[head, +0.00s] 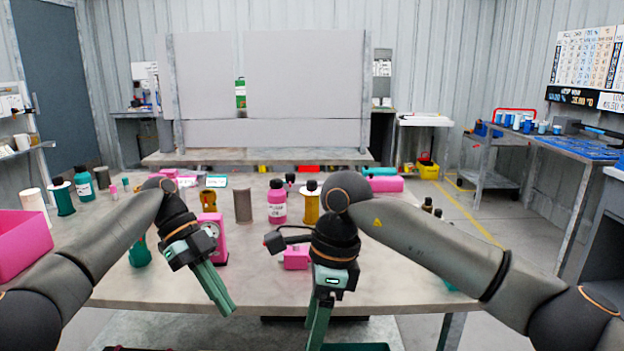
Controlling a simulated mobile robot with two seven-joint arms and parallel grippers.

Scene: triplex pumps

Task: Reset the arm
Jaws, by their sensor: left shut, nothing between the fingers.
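My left gripper (222,300) hangs over the near part of the table, fingers pointing down and slightly right. Its teal fingers are together with nothing between them. My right gripper (318,330) hangs near the table's front edge, fingers pointing down. Its fingertips run to the bottom of the picture, so I cannot tell if it is open or shut. My two arms come in from the lower left and lower right and hide parts of the table.
The table (120,285) holds a pink bottle (277,205), a pink gauge (214,238), a brown cylinder (243,205), a yellow spool (312,207) and a pink block (296,257). A pink bin (20,242) stands at left.

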